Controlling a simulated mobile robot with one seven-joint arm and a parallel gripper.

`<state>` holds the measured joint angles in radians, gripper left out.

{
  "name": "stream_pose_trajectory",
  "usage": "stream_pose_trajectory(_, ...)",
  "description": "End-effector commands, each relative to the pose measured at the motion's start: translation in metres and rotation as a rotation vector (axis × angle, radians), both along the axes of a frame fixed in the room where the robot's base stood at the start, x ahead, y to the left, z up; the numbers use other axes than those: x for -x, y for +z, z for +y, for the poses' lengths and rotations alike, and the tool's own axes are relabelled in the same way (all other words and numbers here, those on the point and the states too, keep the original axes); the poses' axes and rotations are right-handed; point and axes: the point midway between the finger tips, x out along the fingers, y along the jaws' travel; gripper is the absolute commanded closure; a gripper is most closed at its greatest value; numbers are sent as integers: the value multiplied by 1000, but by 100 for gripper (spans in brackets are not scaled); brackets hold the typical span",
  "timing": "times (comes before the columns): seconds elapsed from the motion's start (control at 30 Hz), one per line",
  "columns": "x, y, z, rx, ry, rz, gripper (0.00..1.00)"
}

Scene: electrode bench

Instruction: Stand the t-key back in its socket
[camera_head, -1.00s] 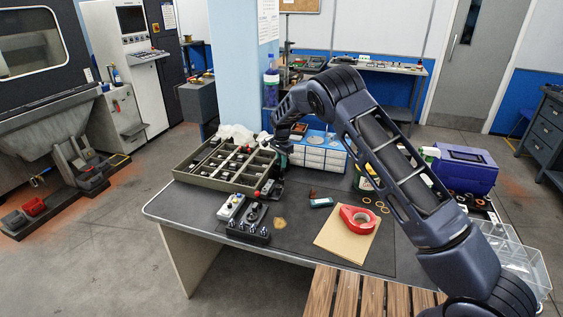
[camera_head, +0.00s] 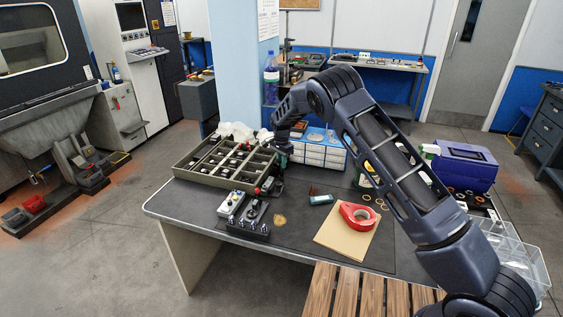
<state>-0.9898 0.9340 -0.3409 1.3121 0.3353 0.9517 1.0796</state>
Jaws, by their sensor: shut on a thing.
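My gripper (camera_head: 277,184) points down over the bench at the right front corner of the olive compartment tray. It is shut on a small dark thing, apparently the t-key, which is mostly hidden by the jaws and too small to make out. My gripper is apart from this block.
The olive tray (camera_head: 188,176) holds small parts at the back left. A grey-white box (camera_head: 231,204) stands left of the dark block. A red tape roll (camera_head: 357,215) lies on brown card (camera_head: 334,240). White drawers (camera_head: 322,157) stand behind my gripper. The mat's middle is fairly clear.

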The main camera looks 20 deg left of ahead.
Motion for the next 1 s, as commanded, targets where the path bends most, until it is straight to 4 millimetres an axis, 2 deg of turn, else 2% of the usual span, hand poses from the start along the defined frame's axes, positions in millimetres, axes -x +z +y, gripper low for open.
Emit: stream_pose_trajectory(1.0,0,-18,0,0,0,0,100)
